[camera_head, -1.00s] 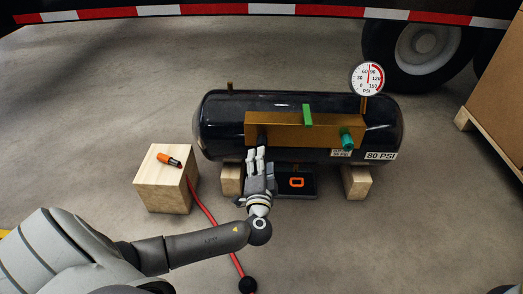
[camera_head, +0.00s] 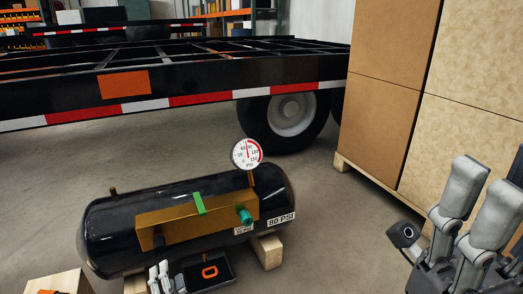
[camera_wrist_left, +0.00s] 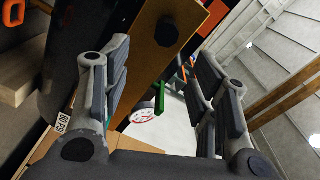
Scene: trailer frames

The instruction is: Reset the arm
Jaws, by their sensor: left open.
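A black air tank (camera_head: 110,225) rests on wooden blocks, with a brass panel (camera_head: 180,226), green lever (camera_head: 199,203), teal knob (camera_head: 244,215) and round PSI gauge (camera_head: 246,154). My left gripper (camera_head: 164,276) is at the lower edge of the head view, in front of the tank; its arm is cut off below. In the left wrist view my left gripper (camera_wrist_left: 160,80) has its fingers spread with nothing between them, and the brass panel (camera_wrist_left: 155,50) lies beyond. My right gripper (camera_head: 475,215) is large at the right edge, partly out of frame, its closure unclear.
A black device with an orange mark (camera_head: 210,272) lies under the tank's front. A wooden block (camera_head: 62,283) is at bottom left. Stacked cartons (camera_head: 390,90) on a pallet stand right. A trailer (camera_head: 185,80) with a wheel (camera_head: 290,115) is behind. Floor between tank and cartons is clear.

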